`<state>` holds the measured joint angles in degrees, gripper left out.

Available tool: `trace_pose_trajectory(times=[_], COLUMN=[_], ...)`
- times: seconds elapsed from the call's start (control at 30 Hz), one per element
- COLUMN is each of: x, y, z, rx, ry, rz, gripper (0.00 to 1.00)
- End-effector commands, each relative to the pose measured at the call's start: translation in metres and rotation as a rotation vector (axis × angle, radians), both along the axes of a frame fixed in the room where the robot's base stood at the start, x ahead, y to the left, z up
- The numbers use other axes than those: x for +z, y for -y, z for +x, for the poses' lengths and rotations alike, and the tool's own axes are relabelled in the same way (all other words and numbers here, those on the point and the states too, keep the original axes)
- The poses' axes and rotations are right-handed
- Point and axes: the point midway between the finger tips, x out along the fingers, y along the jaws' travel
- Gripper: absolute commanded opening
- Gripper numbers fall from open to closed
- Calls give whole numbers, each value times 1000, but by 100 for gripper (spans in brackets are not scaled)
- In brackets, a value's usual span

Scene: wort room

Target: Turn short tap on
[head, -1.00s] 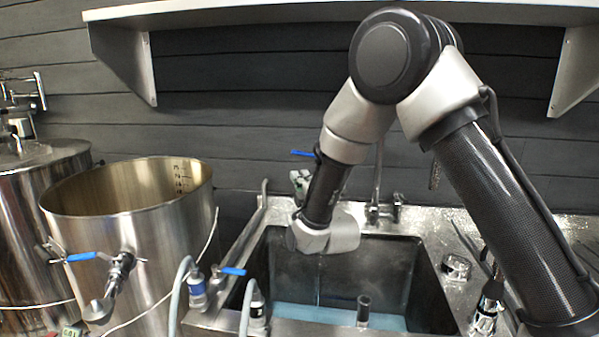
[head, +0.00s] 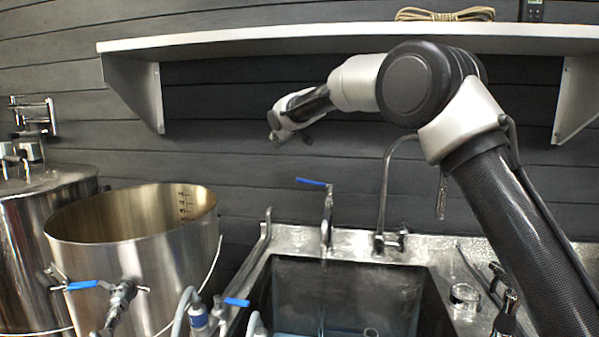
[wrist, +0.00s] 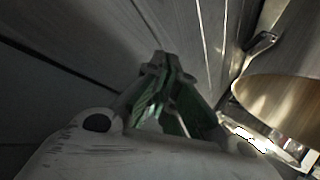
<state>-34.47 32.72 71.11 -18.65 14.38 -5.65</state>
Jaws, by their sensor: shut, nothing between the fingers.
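The short tap (head: 327,217) stands at the back rim of the sink, with its blue lever (head: 311,182) pointing left in the head view. A thin stream of water (head: 322,290) shows below it, falling into the sink (head: 262,297). My gripper (wrist: 164,66) is shut and empty in the wrist view, its green-sided fingers together. In the head view my arm's end is raised in front of the dark wall, above and left of the tap and apart from it. The gripper's fingers are hard to make out there.
A tall gooseneck tap (head: 384,195) stands right of the short tap. An open steel kettle (head: 140,255) with a blue-handled valve is left of the sink; its rim also shows in the wrist view (wrist: 270,85). A white shelf (head: 330,38) hangs above my arm. A small glass (head: 464,298) sits at right.

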Motion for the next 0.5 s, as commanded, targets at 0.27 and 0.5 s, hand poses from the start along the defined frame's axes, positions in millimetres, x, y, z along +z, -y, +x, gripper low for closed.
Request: trace_pose_trajectory(times=[0.27, 0.5], x=[-19, -30], y=[71, 76], z=[-20, -18], rx=[-551, -643], ry=[-398, -446], rz=[161, 240], gripper=[0, 0])
